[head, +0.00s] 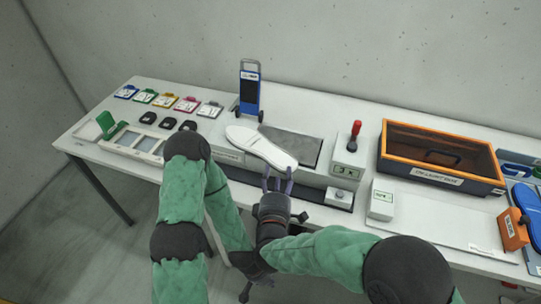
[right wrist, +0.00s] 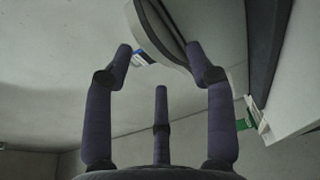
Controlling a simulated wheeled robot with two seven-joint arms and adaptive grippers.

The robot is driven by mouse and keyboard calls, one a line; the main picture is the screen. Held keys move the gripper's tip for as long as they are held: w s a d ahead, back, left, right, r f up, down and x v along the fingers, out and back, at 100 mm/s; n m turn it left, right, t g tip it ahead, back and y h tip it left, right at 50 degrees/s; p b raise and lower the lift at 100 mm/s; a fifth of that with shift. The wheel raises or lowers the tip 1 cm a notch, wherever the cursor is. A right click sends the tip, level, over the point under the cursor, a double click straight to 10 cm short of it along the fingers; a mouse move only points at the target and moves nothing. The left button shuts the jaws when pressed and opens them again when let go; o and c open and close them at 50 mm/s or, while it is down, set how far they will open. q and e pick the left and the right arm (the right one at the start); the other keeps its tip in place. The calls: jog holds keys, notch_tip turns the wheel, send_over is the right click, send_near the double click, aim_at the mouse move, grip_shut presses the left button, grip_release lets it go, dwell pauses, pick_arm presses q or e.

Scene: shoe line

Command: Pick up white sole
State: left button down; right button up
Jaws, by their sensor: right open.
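The white sole (head: 258,146) lies slanted on the light-grey station in the middle of the table, its near end pointing toward my right gripper. My right gripper (head: 278,178) is open, with its fingers pointing up at that near end. In the right wrist view, the sole's end (right wrist: 155,38) shows between and beyond the spread fingertips (right wrist: 158,58); nothing is clasped, and I cannot tell whether a finger touches it. My left gripper (head: 255,288) hangs low in front of the table, partly hidden by the right arm, and its finger opening is unclear.
A dark flat plate (head: 292,146) lies beside the sole. A blue cart-like stand (head: 249,92) is behind it. A red-handled device (head: 353,137) and an orange-rimmed box (head: 440,180) stand to the right. Coloured cards and a tray (head: 135,142) are at left.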

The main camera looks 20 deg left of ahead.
aim_at(279, 169)
jog(key=shift+b+x, duration=0.35)
jog(key=shift+x, duration=1.15)
grip_shut()
jog(key=shift+r, duration=0.1)
